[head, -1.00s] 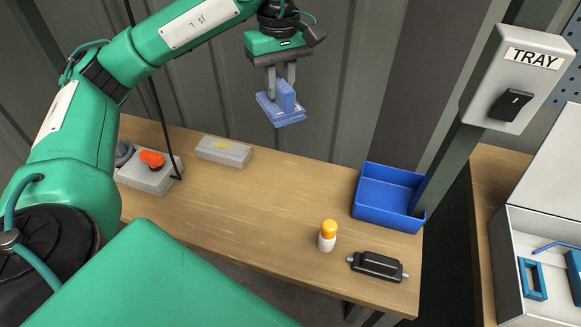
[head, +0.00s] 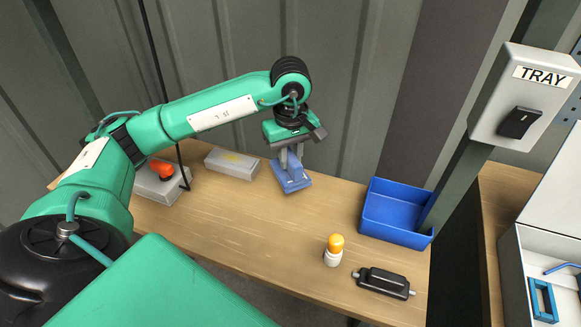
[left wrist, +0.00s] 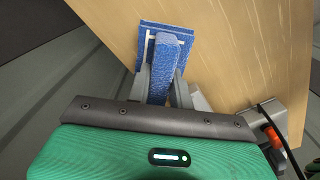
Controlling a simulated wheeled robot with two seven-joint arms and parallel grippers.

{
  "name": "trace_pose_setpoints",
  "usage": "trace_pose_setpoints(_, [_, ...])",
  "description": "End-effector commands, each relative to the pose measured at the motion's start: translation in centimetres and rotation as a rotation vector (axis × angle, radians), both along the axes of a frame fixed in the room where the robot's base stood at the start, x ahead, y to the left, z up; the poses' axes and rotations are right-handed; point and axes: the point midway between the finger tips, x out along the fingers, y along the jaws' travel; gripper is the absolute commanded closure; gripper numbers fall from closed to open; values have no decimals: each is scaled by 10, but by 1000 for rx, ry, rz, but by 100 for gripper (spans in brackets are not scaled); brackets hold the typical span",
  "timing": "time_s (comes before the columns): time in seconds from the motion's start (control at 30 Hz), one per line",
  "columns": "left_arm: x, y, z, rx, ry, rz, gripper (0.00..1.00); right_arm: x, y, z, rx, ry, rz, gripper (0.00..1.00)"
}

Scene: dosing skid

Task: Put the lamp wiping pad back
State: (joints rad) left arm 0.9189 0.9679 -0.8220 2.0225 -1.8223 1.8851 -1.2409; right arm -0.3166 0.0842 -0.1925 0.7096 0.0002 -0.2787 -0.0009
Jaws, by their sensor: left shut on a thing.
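The lamp wiping pad is a blue pad with an upright blue grip block (head: 292,182). My left gripper (head: 289,160) is shut on that block, with the flat pad face down. The pad is at the back of the wooden table, to the right of a grey box. In the left wrist view the pad (left wrist: 166,45) shows between and beyond the grey fingers (left wrist: 161,80), with white marks near its top edge. I cannot tell whether the pad touches the table or is just above it. My right gripper is not in view.
A TRAY sign post stands right. The table's middle is clear.

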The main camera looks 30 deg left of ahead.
Motion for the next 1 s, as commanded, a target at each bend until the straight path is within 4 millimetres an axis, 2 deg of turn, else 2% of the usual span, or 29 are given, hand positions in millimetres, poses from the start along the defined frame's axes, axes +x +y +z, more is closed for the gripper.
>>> trace_pose_setpoints(0.17, [-1, 0, -11, 0, 2, 0, 100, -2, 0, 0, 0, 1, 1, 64])
trace_pose_setpoints(0.4, [-1, 0, -42, 0, 2, -1, 100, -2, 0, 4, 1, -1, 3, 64])
trace_pose_setpoints(0.77, [0, 0, -46, -1, -1, -1, 100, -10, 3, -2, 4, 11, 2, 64])
trace_pose_setpoints(0.8, [0, 0, -46, 0, 0, -1, 75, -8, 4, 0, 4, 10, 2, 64])
trace_pose_setpoints(0.9, [0, 0, -45, 0, 0, -1, 57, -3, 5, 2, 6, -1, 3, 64])
trace_pose_setpoints(1.0, [0, 0, -45, 0, 0, -1, 57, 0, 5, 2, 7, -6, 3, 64])
